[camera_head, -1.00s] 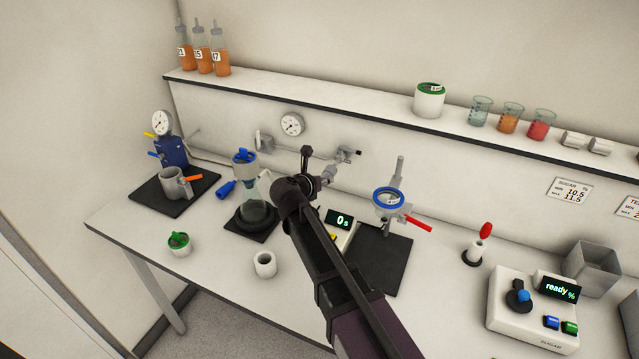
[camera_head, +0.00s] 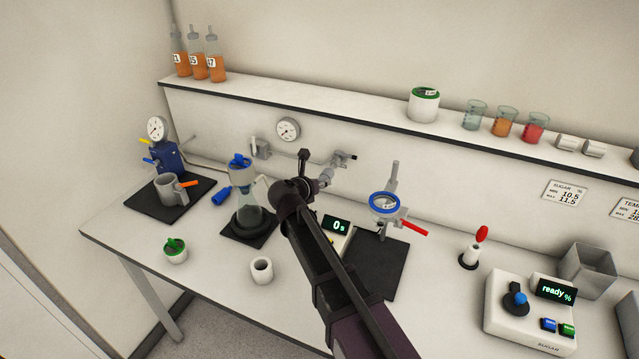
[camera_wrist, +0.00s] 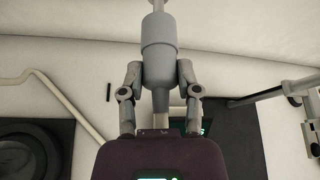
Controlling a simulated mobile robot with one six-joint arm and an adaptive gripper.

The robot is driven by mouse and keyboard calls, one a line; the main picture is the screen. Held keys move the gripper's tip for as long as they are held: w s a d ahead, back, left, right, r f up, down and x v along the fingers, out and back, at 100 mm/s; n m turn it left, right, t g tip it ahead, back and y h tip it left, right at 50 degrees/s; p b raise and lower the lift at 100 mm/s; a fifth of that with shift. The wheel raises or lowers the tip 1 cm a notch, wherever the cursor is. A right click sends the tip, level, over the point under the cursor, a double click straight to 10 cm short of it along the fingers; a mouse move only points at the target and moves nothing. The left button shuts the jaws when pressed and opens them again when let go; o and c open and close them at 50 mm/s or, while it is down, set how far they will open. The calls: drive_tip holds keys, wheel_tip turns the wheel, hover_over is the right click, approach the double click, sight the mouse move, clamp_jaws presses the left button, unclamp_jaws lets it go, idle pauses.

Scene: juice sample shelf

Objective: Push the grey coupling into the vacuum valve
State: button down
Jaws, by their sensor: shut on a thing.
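The grey coupling (camera_wrist: 160,50) is a stepped cylinder tapering toward my gripper. In the wrist view my gripper (camera_wrist: 160,78) is shut on its tapered part, one finger on each side. A narrower grey neck extends from its far end to the top edge.
A flask with a blue top (camera_head: 243,200) stands left of my arm, near a blue handle (camera_head: 222,194). A stand with a blue ring (camera_head: 384,204) and red lever is to the right. A shelf (camera_head: 300,108) runs above. A white cup (camera_head: 262,270) sits in front.

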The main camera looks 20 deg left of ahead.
sight(322, 177)
drive_tip(key=shift+w+d+r, duration=0.1)
drive_tip(key=shift+w+d, duration=0.05)
drive_tip(key=shift+w, duration=1.85)
idle(1.5)
drive_tip(key=shift+c, duration=1.1)
unclamp_jaws()
drive_tip(key=shift+w, duration=0.1)
